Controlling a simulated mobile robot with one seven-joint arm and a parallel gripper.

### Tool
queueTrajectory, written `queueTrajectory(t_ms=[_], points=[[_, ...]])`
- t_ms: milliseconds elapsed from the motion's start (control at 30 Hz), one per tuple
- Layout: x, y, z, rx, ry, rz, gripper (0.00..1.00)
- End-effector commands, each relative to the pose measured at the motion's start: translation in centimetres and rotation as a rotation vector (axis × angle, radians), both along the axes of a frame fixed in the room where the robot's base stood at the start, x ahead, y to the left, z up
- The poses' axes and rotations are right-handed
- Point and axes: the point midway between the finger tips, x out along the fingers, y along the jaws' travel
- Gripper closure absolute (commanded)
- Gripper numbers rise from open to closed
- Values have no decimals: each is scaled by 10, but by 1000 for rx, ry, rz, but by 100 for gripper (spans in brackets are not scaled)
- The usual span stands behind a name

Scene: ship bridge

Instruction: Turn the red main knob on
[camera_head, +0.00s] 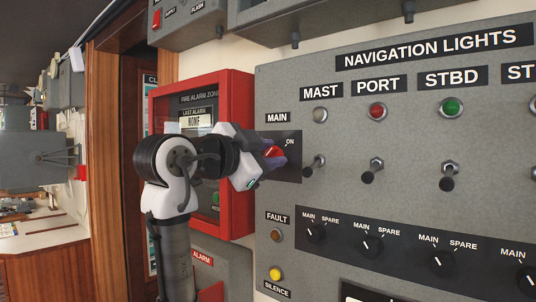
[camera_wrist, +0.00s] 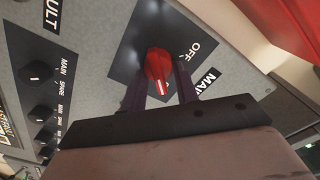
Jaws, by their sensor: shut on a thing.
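The red main knob (camera_head: 273,152) sits on a black plate below the MAIN label on the grey panel. My gripper (camera_head: 276,157) is at the knob, with its fingers on either side of it. In the wrist view, the red knob (camera_wrist: 158,66) is between the two dark fingertips of my gripper (camera_wrist: 160,78), which is shut on it. The knob's white mark points down in that view, away from the OFF label (camera_wrist: 195,50). The ON label (camera_head: 290,142) shows to the right of the knob in the head view.
A toggle switch (camera_head: 315,165) sticks out just right of the knob plate. A red fire alarm box (camera_head: 238,100) stands close behind my wrist at left. A row of small black knobs (camera_head: 316,232) lies lower on the panel.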

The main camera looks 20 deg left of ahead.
Motion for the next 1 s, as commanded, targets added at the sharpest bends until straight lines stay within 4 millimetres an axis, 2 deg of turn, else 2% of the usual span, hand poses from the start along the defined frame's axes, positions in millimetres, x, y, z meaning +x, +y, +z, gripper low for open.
queueTrajectory(t_ms=[400,433,600,867,1000], points=[[0,0,0,8,-3,0,93],[0,0,0,8,-3,0,69],[0,0,0,8,-3,0,49],[-1,0,0,7,-2,0,49],[-11,4,-1,7,-4,1,49]])
